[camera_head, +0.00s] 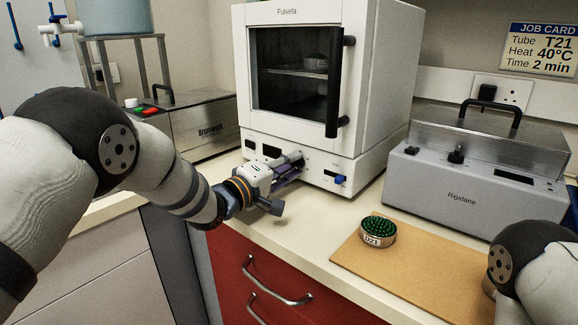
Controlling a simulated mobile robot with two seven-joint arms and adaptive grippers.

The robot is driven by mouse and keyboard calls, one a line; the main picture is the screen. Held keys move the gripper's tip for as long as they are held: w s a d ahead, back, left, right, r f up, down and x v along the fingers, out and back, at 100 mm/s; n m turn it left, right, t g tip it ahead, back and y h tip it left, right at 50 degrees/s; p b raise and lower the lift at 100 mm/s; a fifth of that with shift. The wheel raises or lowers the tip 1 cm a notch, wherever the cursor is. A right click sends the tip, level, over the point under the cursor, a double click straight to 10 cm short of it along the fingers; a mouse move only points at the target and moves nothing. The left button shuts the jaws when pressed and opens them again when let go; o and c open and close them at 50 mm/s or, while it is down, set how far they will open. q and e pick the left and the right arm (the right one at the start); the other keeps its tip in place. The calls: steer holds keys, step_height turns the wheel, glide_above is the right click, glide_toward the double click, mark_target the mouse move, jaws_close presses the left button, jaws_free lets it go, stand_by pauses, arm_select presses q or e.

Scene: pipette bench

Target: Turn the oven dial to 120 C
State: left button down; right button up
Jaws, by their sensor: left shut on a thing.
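The white oven (385,85) labelled Fulvela stands at the back of the bench, its door closed. Its lower front panel has dark displays at the left and a blue knob at the right. My left gripper (292,166) reaches the middle of this panel and is shut on what seems to be the oven dial. The fingers hide the dial and its pointer, so I cannot read its setting. My right arm shows at the lower right, but its gripper is out of the picture.
A grey Rigidane bath (440,185) with a lid stands right of the oven. A tan board (410,262) in front bears a round green-topped dish (378,233) labelled DC1. A steel bath (205,125) stands at left. A job card (542,48) hangs at right.

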arm_select(q)
steer(key=shift+r, duration=0.15)
steer(key=c, duration=1.4)
jaws_free()
steer(key=shift+o, duration=0.2)
steer(key=v, duration=1.2)
